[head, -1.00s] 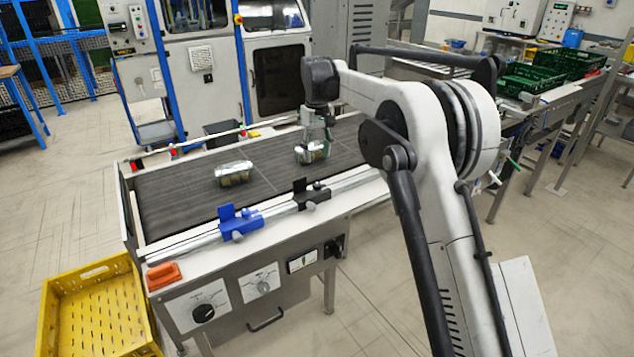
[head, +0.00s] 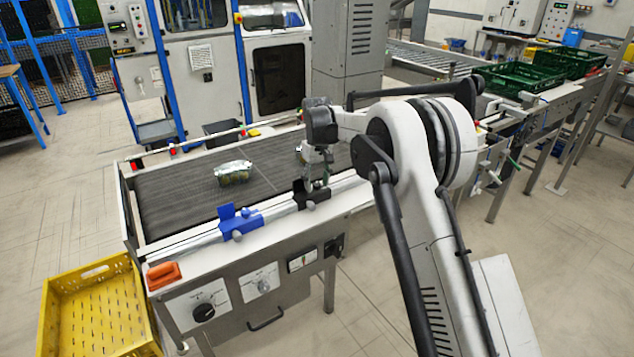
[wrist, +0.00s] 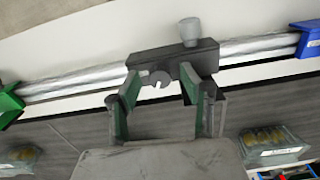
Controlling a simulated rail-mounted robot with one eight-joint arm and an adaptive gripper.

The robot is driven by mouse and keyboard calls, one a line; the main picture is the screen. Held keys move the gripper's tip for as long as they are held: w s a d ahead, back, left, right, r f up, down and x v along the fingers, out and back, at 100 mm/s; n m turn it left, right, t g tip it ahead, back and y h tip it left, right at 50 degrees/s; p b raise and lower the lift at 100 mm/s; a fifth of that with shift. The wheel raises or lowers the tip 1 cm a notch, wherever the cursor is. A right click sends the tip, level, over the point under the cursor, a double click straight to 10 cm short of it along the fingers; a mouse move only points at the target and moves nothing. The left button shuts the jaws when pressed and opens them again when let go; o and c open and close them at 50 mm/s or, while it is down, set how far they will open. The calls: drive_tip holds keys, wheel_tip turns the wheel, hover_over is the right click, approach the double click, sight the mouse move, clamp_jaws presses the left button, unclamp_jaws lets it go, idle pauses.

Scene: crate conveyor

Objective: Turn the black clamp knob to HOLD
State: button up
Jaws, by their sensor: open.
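The black clamp (head: 305,196) sits on the silver rail along the front edge of the conveyor; it also shows in the wrist view (wrist: 165,63). A grey knob (wrist: 189,32) stands on its side away from the belt. My gripper (head: 314,184) is low over the black clamp. In the wrist view, my gripper (wrist: 159,82) is open, its green-padded fingers apart near the clamp's belt side, with nothing held. I cannot tell whether they touch it. A black dial knob (head: 203,312) is on the front panel. No HOLD marking is readable.
A blue clamp (head: 240,222) shares the rail, and a green clamp (wrist: 8,106) shows in the wrist view. A wrapped pack (head: 234,173) lies on the dark belt (head: 175,200); another is partly behind my gripper. A yellow crate (head: 98,312) stands at front left.

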clamp_jaws()
drive_tip(key=n+b, duration=0.1)
drive_tip(key=n, duration=0.1)
drive_tip(key=shift+n+b, duration=0.3)
drive_tip(key=shift+n, duration=0.1)
drive_tip(key=shift+n+b, duration=0.5)
drive_tip(key=shift+n, duration=1)
unclamp_jaws()
